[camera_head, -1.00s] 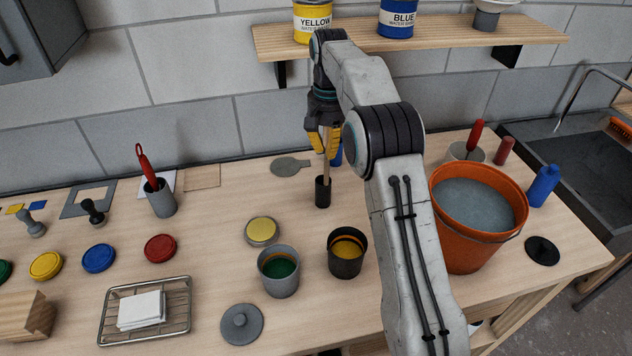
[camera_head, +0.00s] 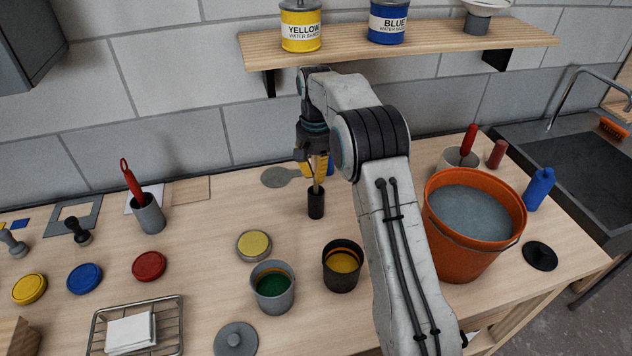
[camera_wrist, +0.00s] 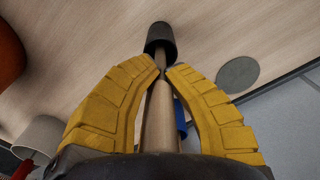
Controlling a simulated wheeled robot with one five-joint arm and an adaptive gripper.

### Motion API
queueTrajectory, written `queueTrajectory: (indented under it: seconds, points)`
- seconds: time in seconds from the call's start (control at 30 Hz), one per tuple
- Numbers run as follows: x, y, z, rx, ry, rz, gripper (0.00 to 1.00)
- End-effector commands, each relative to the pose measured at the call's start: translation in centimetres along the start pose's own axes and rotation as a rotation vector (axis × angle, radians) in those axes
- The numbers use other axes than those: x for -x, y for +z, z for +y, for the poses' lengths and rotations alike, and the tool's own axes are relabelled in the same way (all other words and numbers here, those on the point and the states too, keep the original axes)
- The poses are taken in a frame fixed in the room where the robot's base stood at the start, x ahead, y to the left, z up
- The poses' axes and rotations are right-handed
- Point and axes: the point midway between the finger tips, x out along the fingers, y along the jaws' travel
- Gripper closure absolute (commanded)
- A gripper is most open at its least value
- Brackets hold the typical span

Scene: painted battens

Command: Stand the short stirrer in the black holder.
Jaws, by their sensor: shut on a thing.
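The short stirrer is a pale wooden stick (camera_head: 317,177), upright, with its lower end at the mouth of the black holder (camera_head: 316,205). The holder is a small dark cylinder standing on the bench. My gripper (camera_head: 313,168) is shut on the stirrer just above the holder, fingers pointing down. In the wrist view the yellow fingers (camera_wrist: 165,72) close around the stirrer (camera_wrist: 158,115), and its far end goes into the mouth of the black holder (camera_wrist: 160,38). How deep it sits inside is hidden.
A grey pot of green paint (camera_head: 272,287) and a dark pot of yellow paint (camera_head: 342,266) stand in front. An orange bucket (camera_head: 470,220) is to the right. A grey holder with a red-handled tool (camera_head: 149,214) stands left. A shelf (camera_head: 400,46) hangs above.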

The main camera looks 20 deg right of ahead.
Motion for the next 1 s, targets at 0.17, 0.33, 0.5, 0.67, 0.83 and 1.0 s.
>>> queueTrajectory:
  seconds: [0.17,0.33,0.5,0.67,0.83,1.0]
  points:
    - [-2.1,0.1,0.0,0.000,0.002,-0.004,1.00]
    - [-3.0,0.0,0.0,0.000,0.000,-0.001,1.00]
    - [-3.0,0.0,0.0,0.000,0.000,0.000,1.00]
    - [-3.2,0.0,0.0,0.000,0.000,-0.001,1.00]
    - [-3.3,0.0,0.0,0.000,0.000,-0.001,0.83]
    - [-3.3,0.0,0.0,0.000,0.001,-0.001,0.68]
